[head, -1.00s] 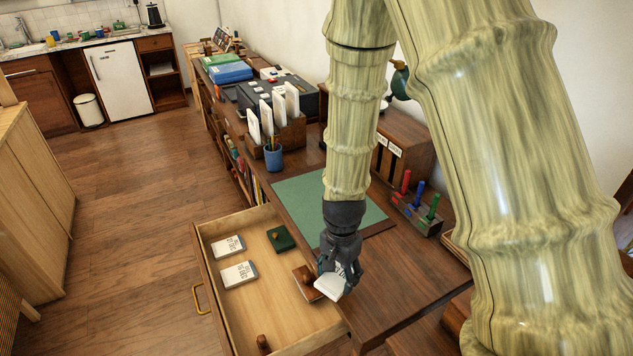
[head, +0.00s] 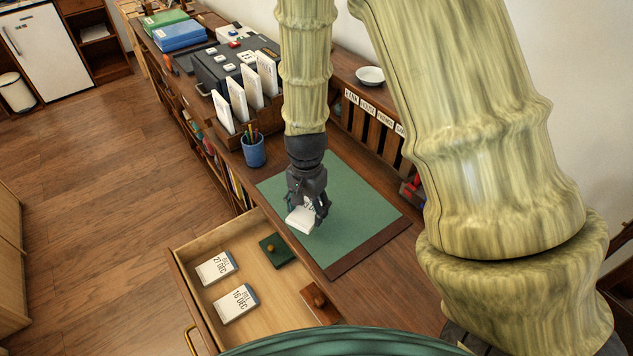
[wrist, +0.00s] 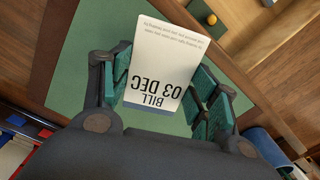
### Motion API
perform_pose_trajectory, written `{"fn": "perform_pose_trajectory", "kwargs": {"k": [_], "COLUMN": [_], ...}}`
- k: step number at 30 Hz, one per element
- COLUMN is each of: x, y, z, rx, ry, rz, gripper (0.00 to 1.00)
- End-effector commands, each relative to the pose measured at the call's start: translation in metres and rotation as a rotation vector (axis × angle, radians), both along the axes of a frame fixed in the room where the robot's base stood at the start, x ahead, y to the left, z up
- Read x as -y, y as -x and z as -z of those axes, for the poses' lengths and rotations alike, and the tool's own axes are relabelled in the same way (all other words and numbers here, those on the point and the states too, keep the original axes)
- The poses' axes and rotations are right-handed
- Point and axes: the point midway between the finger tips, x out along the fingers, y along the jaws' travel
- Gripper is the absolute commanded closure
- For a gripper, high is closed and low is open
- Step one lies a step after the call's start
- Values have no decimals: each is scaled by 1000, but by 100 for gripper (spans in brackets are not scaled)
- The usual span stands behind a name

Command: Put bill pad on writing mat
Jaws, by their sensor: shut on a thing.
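My gripper (head: 305,205) is shut on a white bill pad (head: 300,219) and holds it over the left part of the green writing mat (head: 350,222). In the wrist view the bill pad (wrist: 160,65) reads "BILL 03 DEC" and sits between the two fingers (wrist: 158,90), with the green mat (wrist: 68,75) behind it. How high the pad is above the mat is hard to tell. Two other bill pads, marked 27 DEC (head: 216,267) and 16 DEC (head: 236,304), lie in the open drawer (head: 262,318).
The drawer also holds a green box with a knob (head: 277,250) and a brown wooden block (head: 320,302). A blue pencil cup (head: 253,150) and a letter rack (head: 262,125) stand left of the mat. The mat's right part is clear.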

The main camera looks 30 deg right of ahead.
Motion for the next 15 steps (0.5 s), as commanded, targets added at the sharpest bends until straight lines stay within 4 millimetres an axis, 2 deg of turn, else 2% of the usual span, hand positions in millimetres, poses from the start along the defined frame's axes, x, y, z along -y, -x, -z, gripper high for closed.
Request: {"fn": "perform_pose_trajectory", "kwargs": {"k": [15], "x": [59], "y": [-88], "z": [8], "rx": [2], "ry": [0], "rz": [-1], "gripper": [64]}}
